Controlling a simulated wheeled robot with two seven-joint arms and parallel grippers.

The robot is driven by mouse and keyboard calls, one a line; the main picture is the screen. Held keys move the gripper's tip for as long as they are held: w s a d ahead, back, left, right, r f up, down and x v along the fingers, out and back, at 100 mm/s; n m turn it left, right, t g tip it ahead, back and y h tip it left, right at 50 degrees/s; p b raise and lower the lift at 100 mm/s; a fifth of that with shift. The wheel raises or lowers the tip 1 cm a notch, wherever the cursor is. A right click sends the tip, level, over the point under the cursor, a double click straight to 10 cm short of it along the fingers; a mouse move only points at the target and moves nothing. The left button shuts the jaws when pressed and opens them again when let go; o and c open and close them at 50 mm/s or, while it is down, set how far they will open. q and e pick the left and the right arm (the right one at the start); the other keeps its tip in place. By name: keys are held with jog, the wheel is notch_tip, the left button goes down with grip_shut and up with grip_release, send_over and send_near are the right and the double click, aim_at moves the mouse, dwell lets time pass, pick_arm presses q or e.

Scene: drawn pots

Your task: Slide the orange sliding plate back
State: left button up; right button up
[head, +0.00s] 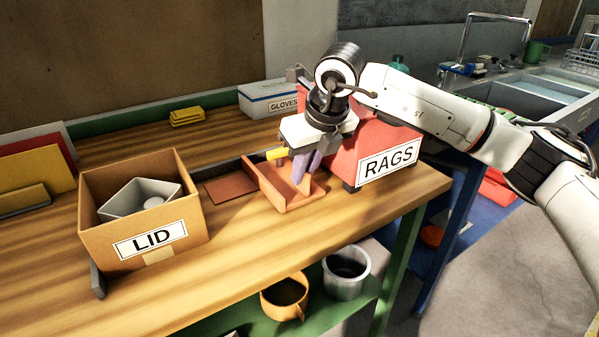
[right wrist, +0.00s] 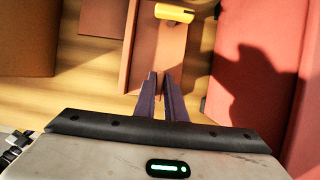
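The orange sliding plate (head: 283,196) lies on the wooden workbench in front of the red RAGS box, with a raised edge. A yellow handle (head: 277,154) stands at its far end. In the right wrist view the plate (right wrist: 155,60) lies beneath my fingertips and the yellow handle (right wrist: 174,13) is at the top, beyond them. My right gripper (head: 305,168) points down over the plate; its purple fingers (right wrist: 160,78) are close together, with nothing seen between them. Whether the fingertips touch the plate is unclear. My left gripper is not in view.
A brown flat panel (head: 231,189) lies left of the plate. The RAGS box (head: 375,150) stands close on the right. A cardboard LID box (head: 92,212) holds a grey container. A GLOVES box (head: 268,97) stands behind. The bench front is clear.

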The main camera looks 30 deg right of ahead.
jog(key=o, duration=0.4)
jog(key=shift+d, duration=0.3)
jog(key=shift+c, duration=0.2)
jog(key=shift+a, duration=0.1)
jog(key=shift+r, duration=0.1)
jog(key=shift+s+r, duration=0.15)
jog(key=shift+r, duration=0.2)
jog(key=v, duration=0.9)
jog(key=shift+r, duration=0.2)
